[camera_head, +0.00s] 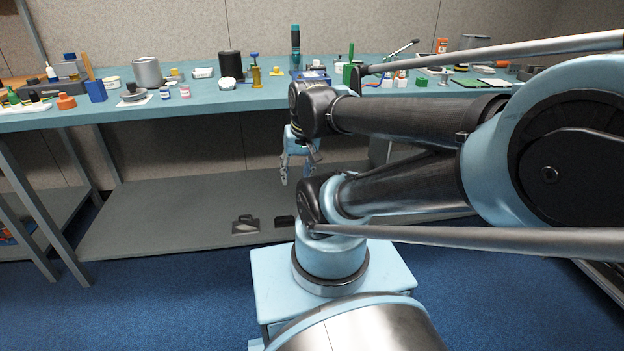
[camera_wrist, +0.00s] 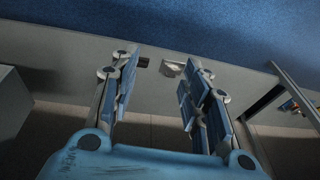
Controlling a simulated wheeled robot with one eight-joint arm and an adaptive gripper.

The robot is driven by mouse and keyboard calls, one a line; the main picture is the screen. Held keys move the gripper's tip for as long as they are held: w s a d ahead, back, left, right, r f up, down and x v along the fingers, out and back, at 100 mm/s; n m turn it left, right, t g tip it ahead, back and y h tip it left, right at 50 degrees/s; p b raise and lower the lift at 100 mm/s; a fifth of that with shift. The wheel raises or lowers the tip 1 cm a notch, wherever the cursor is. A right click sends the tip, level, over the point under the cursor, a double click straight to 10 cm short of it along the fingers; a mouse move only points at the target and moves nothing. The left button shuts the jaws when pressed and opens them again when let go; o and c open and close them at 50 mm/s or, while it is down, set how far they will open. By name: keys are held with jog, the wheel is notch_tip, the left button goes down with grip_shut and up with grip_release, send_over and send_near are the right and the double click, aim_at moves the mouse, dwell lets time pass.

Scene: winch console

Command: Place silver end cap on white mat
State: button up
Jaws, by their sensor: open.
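A large silver cylinder (camera_head: 147,72) stands at the left on the blue worktop; a flat grey round piece (camera_head: 132,95) lies in front of it on a white sheet (camera_head: 148,101). I cannot tell which silver piece is the end cap. Another flat white sheet (camera_head: 494,82) lies at the right and may be the white mat. My gripper (camera_head: 296,178) hangs in front of the worktop, below its top, pointing down. In the wrist view its fingers (camera_wrist: 162,75) are spread with nothing between them. No end cap or mat is identifiable in that view.
The worktop edge (camera_head: 210,108) crosses above my gripper. A lower shelf (camera_head: 170,215) holds a grey piece (camera_head: 245,225) and a black piece (camera_head: 285,221). A black cylinder (camera_head: 230,65), teal tool (camera_head: 295,47) and many small parts crowd the worktop. My arm hides part of its right side.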

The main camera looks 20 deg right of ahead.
jog(key=shift+n+g+h, duration=0.3)
jog(key=shift+n+h, duration=0.1)
jog(key=shift+h, duration=0.1)
jog(key=s+d, duration=0.2)
jog(key=d+f, duration=0.1)
jog(key=d, duration=0.1)
jog(key=shift+s+d+f, duration=0.1)
jog(key=shift+s, duration=0.3)
